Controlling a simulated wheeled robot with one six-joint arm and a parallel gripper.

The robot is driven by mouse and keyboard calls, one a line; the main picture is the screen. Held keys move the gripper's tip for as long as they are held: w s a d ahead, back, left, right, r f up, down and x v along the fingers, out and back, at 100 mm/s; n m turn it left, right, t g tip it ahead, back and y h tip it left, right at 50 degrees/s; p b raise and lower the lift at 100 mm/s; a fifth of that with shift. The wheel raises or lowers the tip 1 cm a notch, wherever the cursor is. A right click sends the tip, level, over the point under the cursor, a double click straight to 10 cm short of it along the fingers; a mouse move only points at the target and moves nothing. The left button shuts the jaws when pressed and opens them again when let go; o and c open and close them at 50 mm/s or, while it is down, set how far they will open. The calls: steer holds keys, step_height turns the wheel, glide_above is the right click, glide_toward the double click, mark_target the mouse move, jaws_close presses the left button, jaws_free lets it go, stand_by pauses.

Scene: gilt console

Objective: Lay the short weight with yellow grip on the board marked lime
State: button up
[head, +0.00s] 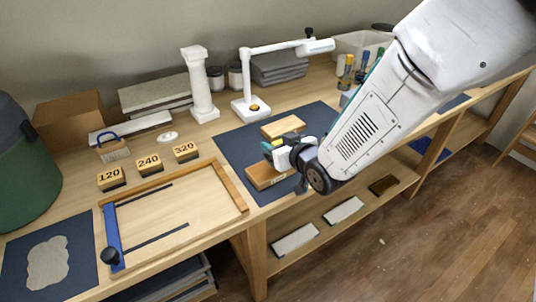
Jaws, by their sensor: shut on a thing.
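My gripper (271,151) is over the dark blue mat, just above or at the nearer wooden board (260,178). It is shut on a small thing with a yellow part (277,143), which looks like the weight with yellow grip. Most of that weight is hidden by the fingers, so its length and whether it touches the board cannot be told. The nearer board has a small label on its front edge, too small to read. A second wooden board (283,126) lies behind it on the mat, with no readable label.
A white desk lamp (250,106) and a white column (200,88) stand behind the mat (232,147). Blocks marked 120, 240 (149,165) and 320 sit to the left, behind a wooden frame (234,186). Tools with yellow and blue handles (346,68) stand behind my arm.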

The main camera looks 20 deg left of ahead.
steer(key=shift+s+a+f, duration=0.1)
steer(key=shift+s+a, duration=0.1)
steer(key=shift+a, duration=0.35)
steer(key=shift+s+a, duration=0.2)
steer(key=shift+a, duration=0.3)
steer(key=shift+f, duration=1.75)
steer(key=shift+f, duration=0.1)
steer(key=o, duration=1.1)
steer(key=v, duration=1.2)
steer(key=shift+a, duration=0.1)
